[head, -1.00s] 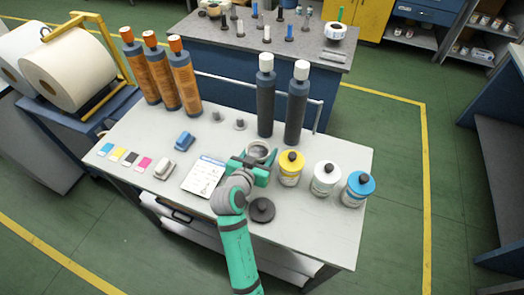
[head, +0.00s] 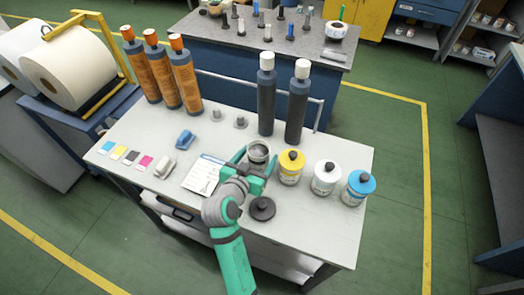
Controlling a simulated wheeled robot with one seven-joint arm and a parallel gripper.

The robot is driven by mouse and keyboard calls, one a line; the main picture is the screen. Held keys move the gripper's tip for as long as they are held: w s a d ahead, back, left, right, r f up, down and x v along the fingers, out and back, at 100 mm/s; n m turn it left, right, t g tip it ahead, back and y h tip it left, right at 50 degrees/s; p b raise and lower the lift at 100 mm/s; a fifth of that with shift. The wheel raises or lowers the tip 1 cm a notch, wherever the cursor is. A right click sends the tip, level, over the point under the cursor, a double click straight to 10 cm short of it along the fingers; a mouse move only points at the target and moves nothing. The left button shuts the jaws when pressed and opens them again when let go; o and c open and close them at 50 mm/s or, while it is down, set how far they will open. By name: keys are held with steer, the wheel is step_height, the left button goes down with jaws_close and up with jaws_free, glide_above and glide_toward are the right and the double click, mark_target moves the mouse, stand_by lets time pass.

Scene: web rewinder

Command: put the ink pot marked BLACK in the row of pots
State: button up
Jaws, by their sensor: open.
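The white pot (head: 325,178) and the blue pot (head: 358,188) continue the row to the right. No BLACK marking is readable, as the open pot's front is partly hidden by my gripper. My gripper (head: 256,160) is open, with its green fingers on either side of the open pot. I cannot tell whether they touch it. A loose dark lid (head: 262,209) with a knob lies on the table in front.
Two dark bottles with white caps (head: 266,95) stand behind the row. Orange-capped bottles (head: 186,78) stand at the back left. A white card (head: 203,175) and a blue block (head: 185,140) lie left of my gripper. The table's front right (head: 330,230) is clear.

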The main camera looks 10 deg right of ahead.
steer(key=v, duration=0.7)
steer(key=shift+s+a+r, duration=0.1)
steer(key=shift+s+a, duration=0.05)
steer(key=shift+s, duration=0.05)
